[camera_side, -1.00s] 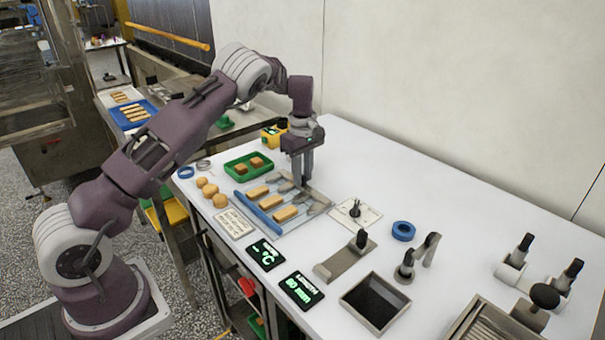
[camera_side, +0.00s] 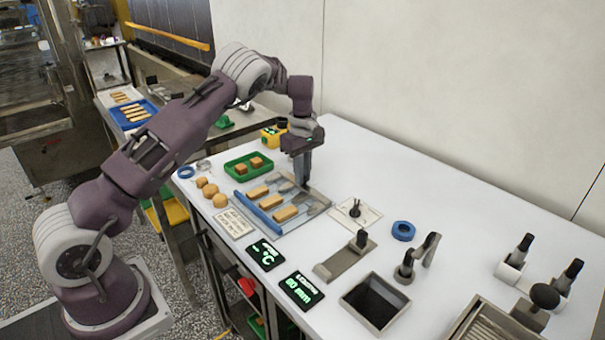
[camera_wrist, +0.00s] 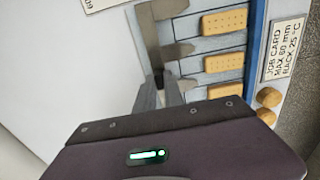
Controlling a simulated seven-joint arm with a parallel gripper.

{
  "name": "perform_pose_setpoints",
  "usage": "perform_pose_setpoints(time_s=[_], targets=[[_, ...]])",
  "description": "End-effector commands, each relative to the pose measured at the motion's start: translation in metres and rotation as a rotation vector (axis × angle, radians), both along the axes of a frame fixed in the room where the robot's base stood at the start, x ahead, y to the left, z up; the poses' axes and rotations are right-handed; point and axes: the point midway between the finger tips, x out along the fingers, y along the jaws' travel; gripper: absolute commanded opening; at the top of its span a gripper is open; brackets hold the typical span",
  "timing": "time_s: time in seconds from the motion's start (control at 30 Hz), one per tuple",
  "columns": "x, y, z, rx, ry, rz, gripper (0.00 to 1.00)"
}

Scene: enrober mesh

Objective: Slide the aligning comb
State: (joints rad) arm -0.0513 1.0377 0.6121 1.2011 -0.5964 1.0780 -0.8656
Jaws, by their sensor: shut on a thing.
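The grey metal aligning comb (camera_side: 318,206) lies on a flat tray (camera_side: 283,228), its flat tines pointing toward three oblong biscuits (camera_side: 285,213). In the wrist view the comb (camera_wrist: 150,36) has a long back bar, and its tines end close to the biscuits (camera_wrist: 225,21). A blue rail (camera_side: 256,213) runs along the tray on the biscuits' far side from the comb. My gripper (camera_side: 304,185) points down at the comb's back bar and is shut on it. In the wrist view my gripper's fingertips (camera_wrist: 160,88) partly hide the bar.
Round biscuits (camera_side: 209,190), a job card (camera_side: 233,222) and a green tray (camera_side: 248,165) surround the work. A small plate with a knob (camera_side: 355,212), a blue ring (camera_side: 403,231) and a metal bin (camera_side: 376,302) stand to the right.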

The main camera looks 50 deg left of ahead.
Motion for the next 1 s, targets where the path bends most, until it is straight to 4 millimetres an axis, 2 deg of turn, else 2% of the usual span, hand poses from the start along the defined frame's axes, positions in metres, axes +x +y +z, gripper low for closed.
perform_pose_setpoints(time_s=[0.6, 0.67, 0.9, 1.0], targets=[[-0.002, 0.001, 0.001, 0.000, -0.003, 0.002, 0.00], [-0.008, 0.001, 0.002, -0.001, -0.004, 0.005, 0.00], [-0.057, 0.002, 0.002, 0.000, -0.003, 0.006, 0.00], [-0.072, 0.002, 0.002, 0.001, -0.003, 0.005, 0.00]])
